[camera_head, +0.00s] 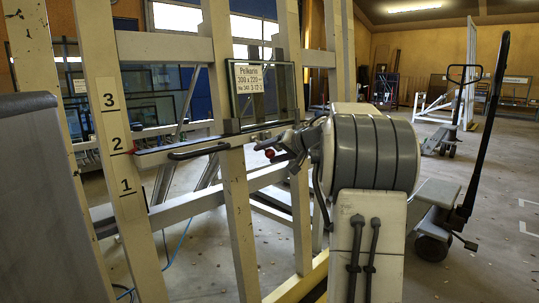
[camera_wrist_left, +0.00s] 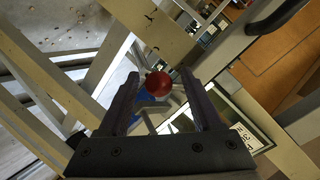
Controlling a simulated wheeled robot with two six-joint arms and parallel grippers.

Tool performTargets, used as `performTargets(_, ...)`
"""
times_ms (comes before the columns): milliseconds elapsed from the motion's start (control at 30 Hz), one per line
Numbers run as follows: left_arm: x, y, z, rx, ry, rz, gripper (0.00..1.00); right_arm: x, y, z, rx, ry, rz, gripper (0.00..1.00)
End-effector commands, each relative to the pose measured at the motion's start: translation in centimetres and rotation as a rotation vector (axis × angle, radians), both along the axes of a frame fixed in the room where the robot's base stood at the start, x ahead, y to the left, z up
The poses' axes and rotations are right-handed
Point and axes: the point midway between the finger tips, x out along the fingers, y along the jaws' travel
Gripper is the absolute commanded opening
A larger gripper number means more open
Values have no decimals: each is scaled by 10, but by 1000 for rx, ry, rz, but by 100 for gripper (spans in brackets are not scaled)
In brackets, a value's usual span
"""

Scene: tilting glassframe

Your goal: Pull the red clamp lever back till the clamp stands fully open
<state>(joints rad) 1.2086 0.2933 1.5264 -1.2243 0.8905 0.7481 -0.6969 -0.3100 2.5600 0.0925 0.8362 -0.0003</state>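The red ball knob of the clamp lever (camera_head: 270,153) shows at the right end of the rail, below the glass pane. My left gripper (camera_head: 275,149) is at this knob, partly hidden by my own arm. In the left wrist view the red knob (camera_wrist_left: 158,84) appears between the open fingertips of the left gripper (camera_wrist_left: 160,78), with a gap on both sides. I cannot tell how deep it sits between the fingers. The lever's shaft and the clamp jaw are mostly hidden. My right gripper is not in view.
A small glass pane (camera_head: 262,92) with a paper label stands on the rail. A black bar handle (camera_head: 198,150) is on the rail's left part. Pale frame posts (camera_head: 240,215) stand close to the gripper. A pallet truck (camera_head: 440,215) is at the right.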

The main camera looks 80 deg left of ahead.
Motion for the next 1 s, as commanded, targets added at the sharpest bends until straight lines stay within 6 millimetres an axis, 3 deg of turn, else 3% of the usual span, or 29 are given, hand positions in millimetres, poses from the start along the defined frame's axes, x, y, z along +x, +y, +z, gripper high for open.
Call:
performTargets(267, 4, -6, 2, -3, -2, 1, 66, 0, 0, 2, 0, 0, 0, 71)
performTargets(700, 43, -66, 36, -1, -2, -2, 66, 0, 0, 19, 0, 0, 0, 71)
performTargets(1000, 52, -81, 42, -2, -1, 1, 66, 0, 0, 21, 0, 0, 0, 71)
